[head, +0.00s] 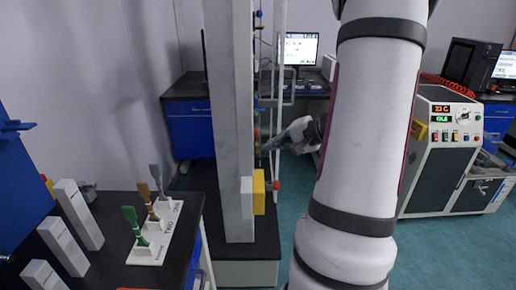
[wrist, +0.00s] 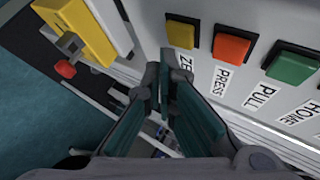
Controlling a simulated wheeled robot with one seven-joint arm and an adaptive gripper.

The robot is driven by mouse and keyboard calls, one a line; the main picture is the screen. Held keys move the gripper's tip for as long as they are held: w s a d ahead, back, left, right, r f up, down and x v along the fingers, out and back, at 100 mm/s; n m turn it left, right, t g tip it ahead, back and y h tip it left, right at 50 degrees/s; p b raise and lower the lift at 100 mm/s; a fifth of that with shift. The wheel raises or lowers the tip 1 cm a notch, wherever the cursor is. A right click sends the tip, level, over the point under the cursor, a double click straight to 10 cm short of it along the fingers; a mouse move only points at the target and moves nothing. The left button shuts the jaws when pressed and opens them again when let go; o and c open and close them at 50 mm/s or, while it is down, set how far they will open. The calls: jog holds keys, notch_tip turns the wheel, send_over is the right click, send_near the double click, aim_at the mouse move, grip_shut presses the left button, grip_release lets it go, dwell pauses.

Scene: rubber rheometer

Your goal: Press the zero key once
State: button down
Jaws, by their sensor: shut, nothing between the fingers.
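The zero key is the yellow square button (wrist: 181,32) on a light panel in the wrist view. Its label below starts with "ZE"; the rest is hidden behind my fingertips. My gripper (wrist: 164,80) is shut and empty, its tips just below and left of the key in the picture. I cannot tell how far the tips are from the panel. In the head view my gripper (head: 270,146) is at the right side of the tall grey column (head: 230,120), pointing left. The key face is not clearly visible there.
Beside the zero key are an orange PRESS key (wrist: 232,46) and a green PULL key (wrist: 291,64). A yellow block (wrist: 75,30) with a red knob (wrist: 65,69) juts out at left. A black bench (head: 185,215) with colored specimens stands left of the column.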

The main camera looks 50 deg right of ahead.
jog(key=shift+w+a, duration=0.1)
jog(key=shift+w, duration=0.05)
dwell(0.5)
jog(key=shift+w+a+b, duration=0.2)
jog(key=shift+b, duration=0.3)
jog(key=shift+w+a+b, duration=0.3)
jog(key=shift+w+b, duration=0.05)
dwell(0.8)
jog(key=shift+s, duration=0.1)
jog(key=shift+s+d, duration=0.55)
jog(key=shift+s, duration=0.05)
jog(key=s+d, duration=0.3)
jog(key=shift+s+d, duration=0.15)
jog(key=shift+s, duration=0.25)
dwell(0.3)
jog(key=shift+s, duration=0.1)
dwell(0.7)
